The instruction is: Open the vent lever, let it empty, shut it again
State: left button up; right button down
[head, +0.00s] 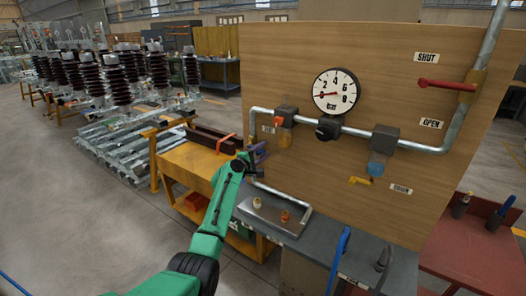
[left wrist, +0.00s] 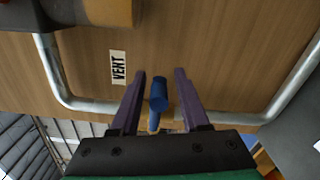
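The vent lever (left wrist: 158,96) shows in the left wrist view as a blue knob on a stem, below the VENT label (left wrist: 118,68). My left gripper (left wrist: 159,82) is open, with one purple finger on each side of the blue knob and a visible gap to both. In the head view my left gripper (head: 257,153) is at the left edge of the wooden panel (head: 400,70), under the pipe, and hides the lever. The pressure gauge (head: 336,92) has a red needle; its exact reading is too small to tell. My right gripper is not in view.
A red lever (head: 446,86) sits between the SHUT and OPEN labels on the right pipe. A blue bowl (head: 376,167) hangs above the DRAIN label. A grey bench with a metal tray (head: 273,213) and a blue-handled tool (head: 339,257) lies below the panel.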

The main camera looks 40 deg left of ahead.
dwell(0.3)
pick_arm(q)
jog(key=shift+s, duration=0.25)
jog(key=s+b, duration=0.2)
jog(key=s, duration=1.2)
jog(key=shift+d, duration=0.2)
